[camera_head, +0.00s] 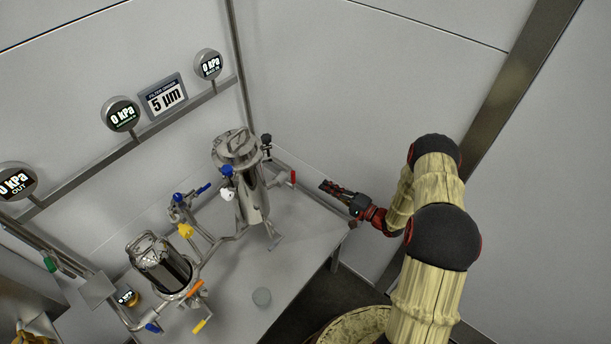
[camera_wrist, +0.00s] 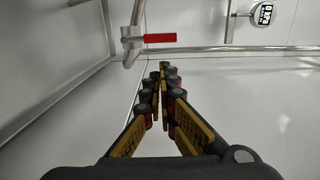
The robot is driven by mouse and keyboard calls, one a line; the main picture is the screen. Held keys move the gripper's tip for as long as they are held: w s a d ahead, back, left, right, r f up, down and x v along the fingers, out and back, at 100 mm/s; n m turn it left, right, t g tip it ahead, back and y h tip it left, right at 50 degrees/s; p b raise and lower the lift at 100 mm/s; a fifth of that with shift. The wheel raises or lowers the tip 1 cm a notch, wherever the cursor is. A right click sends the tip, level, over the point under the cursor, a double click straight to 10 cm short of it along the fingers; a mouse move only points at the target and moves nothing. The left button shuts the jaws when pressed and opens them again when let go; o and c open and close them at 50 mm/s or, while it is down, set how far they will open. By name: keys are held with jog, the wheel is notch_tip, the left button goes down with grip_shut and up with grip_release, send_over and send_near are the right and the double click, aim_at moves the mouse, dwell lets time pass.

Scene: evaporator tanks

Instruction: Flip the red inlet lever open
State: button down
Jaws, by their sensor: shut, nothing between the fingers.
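The red inlet lever (camera_head: 293,177) sits on a pipe at the right of the larger steel tank (camera_head: 240,180), near the back right of the table. In the wrist view the red lever (camera_wrist: 160,38) lies level, pointing right from its valve body on the pipe. My gripper (camera_head: 325,187) is to the right of the lever and apart from it in the head view. In the wrist view my gripper (camera_wrist: 163,72) has its fingers together and empty, a little below the lever in the picture. Nothing hides the lever.
A horizontal pipe (camera_wrist: 230,51) runs beside the lever, with a gauge (camera_wrist: 263,14) above it. Blue, yellow and orange handles sit on piping around the smaller tank (camera_head: 163,265). The table's front right is clear.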

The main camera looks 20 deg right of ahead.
jog(key=b+x, duration=0.2)
jog(key=x, duration=0.8)
jog(key=shift+s, duration=0.1)
dwell(0.4)
